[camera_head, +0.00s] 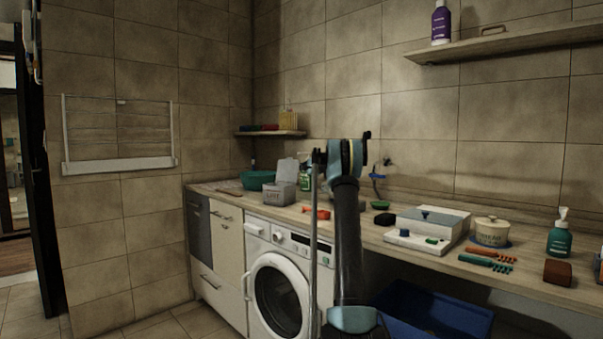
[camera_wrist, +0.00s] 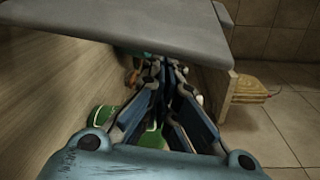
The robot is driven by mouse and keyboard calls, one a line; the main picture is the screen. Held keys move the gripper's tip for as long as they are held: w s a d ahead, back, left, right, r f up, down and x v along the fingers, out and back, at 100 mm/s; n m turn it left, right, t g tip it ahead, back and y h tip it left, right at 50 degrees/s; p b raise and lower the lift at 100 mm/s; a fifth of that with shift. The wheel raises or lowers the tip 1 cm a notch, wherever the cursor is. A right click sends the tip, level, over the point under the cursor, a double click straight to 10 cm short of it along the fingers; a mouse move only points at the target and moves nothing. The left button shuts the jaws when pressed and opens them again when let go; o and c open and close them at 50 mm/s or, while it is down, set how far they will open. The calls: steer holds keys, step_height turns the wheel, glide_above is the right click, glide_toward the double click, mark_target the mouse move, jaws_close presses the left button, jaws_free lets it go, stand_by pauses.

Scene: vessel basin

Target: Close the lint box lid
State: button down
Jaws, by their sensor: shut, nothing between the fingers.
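The grey lint box (camera_head: 275,194), with a label on its front, stands on the counter left of my arm in the head view. Its pale lid (camera_head: 287,170) is raised, standing up at the back of the box. In the wrist view my gripper (camera_wrist: 163,75) is shut and empty, its dark blue fingers together. In the head view my arm stands right of the box, and my fingers cannot be clearly made out. A flat grey panel (camera_wrist: 120,27) crosses the top of the wrist view, close to the camera; I cannot tell what it is.
A teal bowl (camera_head: 257,180) stands left of the box and a green bottle (camera_head: 305,181) behind it. An orange item (camera_head: 317,212) lies nearer my arm. A white box (camera_head: 432,222) and a jar (camera_head: 491,232) stand further right. A small shelf (camera_head: 270,133) hangs above.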

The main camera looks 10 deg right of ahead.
steer(key=shift+s+a+r, duration=0.3)
steer(key=shift+s+a, duration=0.25)
steer(key=shift+s, duration=0.3)
steer(key=shift+d, duration=0.1)
